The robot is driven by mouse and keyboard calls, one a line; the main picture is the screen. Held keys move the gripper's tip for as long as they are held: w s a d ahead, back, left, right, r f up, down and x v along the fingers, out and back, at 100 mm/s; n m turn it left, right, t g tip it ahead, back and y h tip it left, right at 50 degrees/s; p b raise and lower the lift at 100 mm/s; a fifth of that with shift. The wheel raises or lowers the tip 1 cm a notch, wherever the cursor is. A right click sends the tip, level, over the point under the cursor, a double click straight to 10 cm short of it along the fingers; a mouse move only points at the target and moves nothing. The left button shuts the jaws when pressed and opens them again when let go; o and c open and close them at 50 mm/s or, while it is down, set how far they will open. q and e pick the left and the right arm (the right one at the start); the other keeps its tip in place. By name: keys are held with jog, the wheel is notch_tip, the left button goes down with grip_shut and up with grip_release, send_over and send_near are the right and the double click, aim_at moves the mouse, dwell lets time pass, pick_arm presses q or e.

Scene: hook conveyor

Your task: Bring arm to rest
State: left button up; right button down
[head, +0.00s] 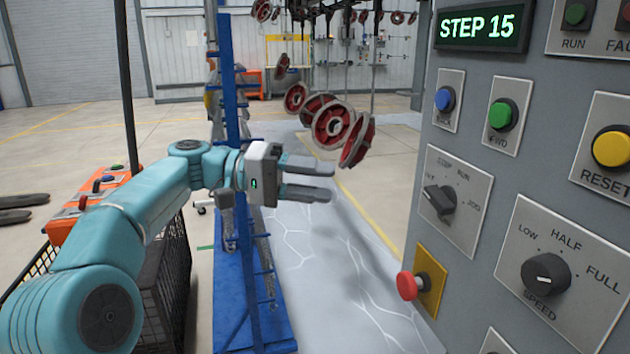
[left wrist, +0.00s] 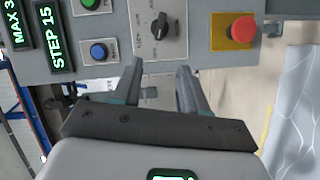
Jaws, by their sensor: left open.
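My left arm comes in from the left in the head view, teal with a white wrist. Its gripper (head: 308,178) is open and empty, with two dark fingers spread apart and pointing right towards the control panel (head: 462,255). The fingers are apart from the panel in the head view. In the left wrist view the gripper (left wrist: 160,80) is open with nothing between its fingers, and the panel's selector knob (left wrist: 159,25) shows beyond the fingertips. My right gripper shows in neither view.
The panel carries a red stop button (head: 407,286) on a yellow plate, a speed knob (head: 546,274) and a display reading STEP 15 (head: 481,27). Red wheel-like parts (head: 333,124) hang behind the gripper. A blue frame (head: 232,290) stands behind the wrist. An orange box (head: 92,205) is at left.

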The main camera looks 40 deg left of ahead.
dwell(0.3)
pick_arm(q)
jog(key=w+d+f+n+g+y+p, duration=0.15)
jog(key=w+f, duration=0.25)
jog(key=f, duration=0.6)
jog(key=w+d+f+n+t+y, duration=0.1)
jog(key=w+f+n+y, duration=0.2)
jog(key=f, duration=0.6)
jog(key=s+d+f+g+y+p, duration=0.1)
jog(key=s+d+f+g, duration=0.15)
jog(key=f, duration=0.75)
jog(key=s+d+f+g+y, duration=0.1)
jog(key=d+f+g+y, duration=0.15)
jog(key=f, duration=0.75)
jog(key=s+d+f+g+y+p, duration=0.1)
jog(key=s+d+f, duration=0.1)
jog(key=s+f, duration=0.25)
jog(key=s+d+f+g+y, duration=0.1)
jog(key=s+d+f, duration=0.2)
jog(key=f, duration=0.3)
jog(key=s+d+f+m, duration=0.3)
jog(key=s, duration=0.5)
jog(key=s+d+f+m+p, duration=0.1)
jog(key=s+d+f+m, duration=0.2)
jog(key=s, duration=0.5)
jog(key=shift+d+f+g+y+p, duration=0.3)
jog(key=shift+d+f+g+y, duration=0.1)
jog(key=shift+d+f, duration=0.2)
